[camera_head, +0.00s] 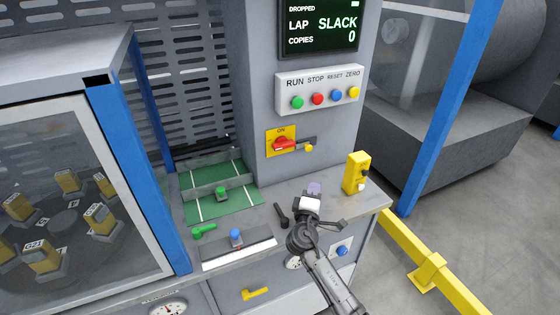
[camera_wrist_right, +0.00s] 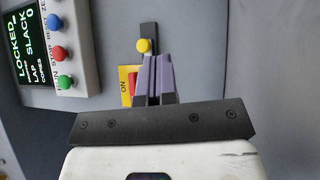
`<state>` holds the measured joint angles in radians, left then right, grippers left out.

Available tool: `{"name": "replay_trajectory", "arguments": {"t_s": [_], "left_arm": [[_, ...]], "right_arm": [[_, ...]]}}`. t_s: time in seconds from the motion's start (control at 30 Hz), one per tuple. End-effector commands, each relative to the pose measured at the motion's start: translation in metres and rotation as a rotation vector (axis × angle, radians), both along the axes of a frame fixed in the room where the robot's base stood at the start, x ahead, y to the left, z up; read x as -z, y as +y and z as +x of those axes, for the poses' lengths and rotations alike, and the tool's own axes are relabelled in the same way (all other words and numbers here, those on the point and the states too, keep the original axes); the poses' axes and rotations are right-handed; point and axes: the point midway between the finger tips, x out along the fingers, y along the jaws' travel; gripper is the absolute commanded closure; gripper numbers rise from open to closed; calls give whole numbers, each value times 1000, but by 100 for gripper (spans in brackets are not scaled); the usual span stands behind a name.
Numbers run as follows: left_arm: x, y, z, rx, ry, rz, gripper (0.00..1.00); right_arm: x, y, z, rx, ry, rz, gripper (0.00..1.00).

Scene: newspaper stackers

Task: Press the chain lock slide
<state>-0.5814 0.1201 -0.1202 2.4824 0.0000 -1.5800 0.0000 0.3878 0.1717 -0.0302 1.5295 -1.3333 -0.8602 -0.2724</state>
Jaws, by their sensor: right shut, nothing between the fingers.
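A dark slide bar (camera_head: 299,141) with a round yellow knob (camera_head: 309,148) sits on the grey column, right of a red handle on a yellow ON plate (camera_head: 272,147). No label naming the chain lock slide is readable; this bar looks like it. My right gripper (camera_head: 314,188) is shut and empty, below the knob in the head view. In the right wrist view my purple fingertips (camera_wrist_right: 154,58) are close together and line up near the yellow knob (camera_wrist_right: 144,46), overlapping part of the bar (camera_wrist_right: 149,32). Contact cannot be told. My left gripper is out of view.
A button panel (camera_head: 320,83) and a display (camera_head: 318,27) sit above the slide. A yellow box (camera_head: 356,172) stands on the counter at right. Green and blue knobs (camera_head: 235,236) are at left on the counter. The space before the column looks clear.

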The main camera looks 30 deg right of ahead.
Motion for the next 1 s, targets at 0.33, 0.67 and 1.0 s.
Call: {"name": "replay_trajectory", "arguments": {"t_s": [0.33,0.67,1.0], "left_arm": [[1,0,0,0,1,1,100],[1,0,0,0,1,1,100],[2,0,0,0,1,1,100]], "right_arm": [[-16,27,19,-121,124,-337,100],[-16,27,19,-113,140,-353,100],[-23,16,33,-112,138,-353,100]]}}
